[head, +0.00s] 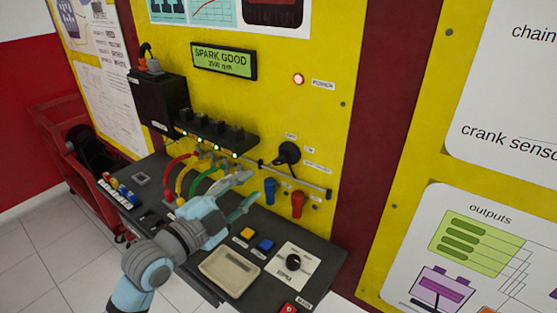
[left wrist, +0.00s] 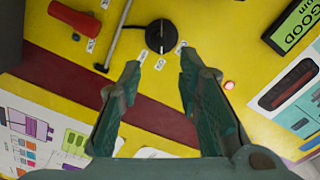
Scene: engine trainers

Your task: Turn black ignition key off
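The black ignition key (head: 287,153) sits on the yellow panel, with small white labels around it. In the left wrist view the key (left wrist: 161,36) is a round black knob beyond the fingertips, near the top middle. I cannot tell which label it points to. My left gripper (head: 250,188) is in front of the panel, below and left of the key in the head view. In the left wrist view its green fingers (left wrist: 160,63) are spread apart with nothing between them, and they look clear of the key. My right gripper is in neither view.
A lit red lamp (head: 298,79) and a display reading SPARK GOOD (head: 223,61) are above the key. The dark console (head: 320,262) with buttons and a dial juts out underneath.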

